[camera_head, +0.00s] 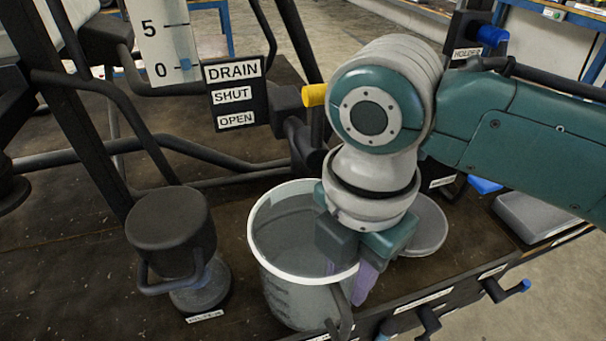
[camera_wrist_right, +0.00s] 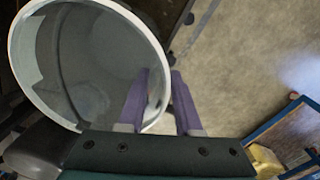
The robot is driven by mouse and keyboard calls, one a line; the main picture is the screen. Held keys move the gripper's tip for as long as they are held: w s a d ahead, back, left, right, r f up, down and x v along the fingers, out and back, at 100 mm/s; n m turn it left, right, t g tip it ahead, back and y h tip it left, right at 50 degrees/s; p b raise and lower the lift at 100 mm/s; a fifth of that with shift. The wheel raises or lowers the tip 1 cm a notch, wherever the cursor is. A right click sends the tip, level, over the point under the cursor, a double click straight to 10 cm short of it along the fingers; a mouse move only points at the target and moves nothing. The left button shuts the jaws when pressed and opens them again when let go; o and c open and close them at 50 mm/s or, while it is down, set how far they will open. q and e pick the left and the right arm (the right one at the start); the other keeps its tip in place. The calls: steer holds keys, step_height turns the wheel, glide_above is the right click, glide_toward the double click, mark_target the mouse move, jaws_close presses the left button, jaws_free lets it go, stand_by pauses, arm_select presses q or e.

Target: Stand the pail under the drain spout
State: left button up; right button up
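The grey pail (camera_head: 285,297) with a white rim stands upright on the dark deck, its mouth up. It also shows in the right wrist view (camera_wrist_right: 85,65). My right gripper (camera_head: 350,278) reaches down over its right rim. One purple finger is inside and one outside, with the rim between them and a gap showing (camera_wrist_right: 160,85); they look open. The dark drain spout (camera_head: 300,150) hangs behind the pail's far rim, below a yellow knob (camera_head: 315,95). I cannot tell whether its end is over the pail's mouth. My left gripper is out of view.
A black-capped container (camera_head: 172,235) stands close left of the pail. A grey round dish (camera_head: 427,228) is at its right. Dark frame tubes (camera_head: 200,150) and the DRAIN sign (camera_head: 235,95) are behind. The deck's front edge is close to the pail.

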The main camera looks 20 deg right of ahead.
step_height(320, 180, up, 7)
steer(key=shift+r+p, duration=0.2)
steer(key=shift+p, duration=0.8)
steer(key=s+a+m+y, duration=0.1)
steer(key=m, duration=0.1)
steer(key=s+a+f+m, duration=0.1)
steer(key=s+a+m, duration=0.1)
steer(key=shift+s+a+f+t+y, duration=0.1)
steer(key=shift+s+f+t+y, duration=0.05)
steer(key=shift+s+t+y, duration=0.2)
steer(key=s+d+r+m+t+h, duration=0.1)
steer(key=s+d+m+t, duration=0.2)
steer(key=s+d+m, duration=0.6)
steer(key=d+m, duration=0.1)
steer(key=m, duration=0.6)
steer(key=shift+d+m, duration=0.2)
steer(key=shift+m, duration=0.2)
steer(key=shift+h, duration=0.25)
steer(key=shift+c, duration=0.2)
